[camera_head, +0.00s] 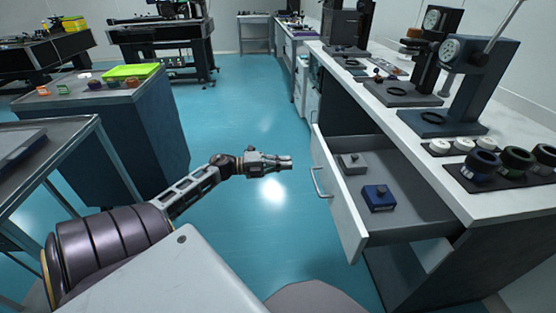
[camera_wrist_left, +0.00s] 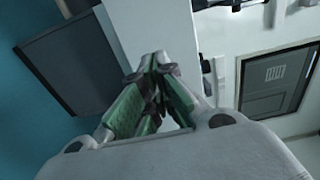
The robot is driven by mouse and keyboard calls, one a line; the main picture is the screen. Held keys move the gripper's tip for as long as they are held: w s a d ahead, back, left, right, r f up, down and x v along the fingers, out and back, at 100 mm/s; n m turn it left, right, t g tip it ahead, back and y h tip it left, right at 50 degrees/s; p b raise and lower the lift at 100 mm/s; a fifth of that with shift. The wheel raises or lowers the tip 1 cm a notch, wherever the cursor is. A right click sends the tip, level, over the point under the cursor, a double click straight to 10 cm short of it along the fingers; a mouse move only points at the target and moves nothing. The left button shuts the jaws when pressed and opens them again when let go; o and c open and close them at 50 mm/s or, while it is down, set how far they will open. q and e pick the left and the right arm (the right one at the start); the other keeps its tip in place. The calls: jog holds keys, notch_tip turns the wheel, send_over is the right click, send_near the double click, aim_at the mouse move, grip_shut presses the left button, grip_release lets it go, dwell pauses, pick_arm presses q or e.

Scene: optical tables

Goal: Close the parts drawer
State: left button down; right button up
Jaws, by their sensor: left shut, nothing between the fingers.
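The parts drawer (camera_head: 405,205) stands open, pulled out from the white-topped bench on the right. Its white front panel (camera_head: 336,195) carries a metal bar handle (camera_head: 319,183) facing left. Inside lie a grey block (camera_head: 352,163) and a blue box with a knob (camera_head: 379,198). My left gripper (camera_head: 287,162) is shut and empty, left of the drawer front and apart from the handle, pointing right. In the left wrist view its green-padded fingers (camera_wrist_left: 157,85) meet at the tips. My right gripper is not in view.
Dial gauge stands (camera_head: 465,75) and several round parts (camera_head: 483,163) sit on the bench top (camera_head: 420,122). A dark cabinet with a green tray (camera_head: 131,71) and a grey cart (camera_head: 50,140) stand on the left. The blue floor between is clear.

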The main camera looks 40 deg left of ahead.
aim_at(319, 160)
pick_arm(q)
jog(key=b+x, duration=0.2)
jog(key=x, duration=0.6)
jog(key=shift+w+d, duration=0.2)
jog(key=shift+w, duration=0.1)
jog(key=shift+w+d, duration=0.25)
jog(key=shift+w, duration=0.05)
jog(key=shift+w+d, duration=0.1)
jog(key=shift+w, duration=0.05)
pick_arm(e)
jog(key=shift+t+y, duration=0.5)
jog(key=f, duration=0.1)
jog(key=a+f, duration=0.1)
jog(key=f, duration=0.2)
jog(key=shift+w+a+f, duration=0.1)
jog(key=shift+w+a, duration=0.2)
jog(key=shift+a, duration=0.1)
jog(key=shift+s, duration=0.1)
pick_arm(q)
jog(key=shift+d, duration=0.1)
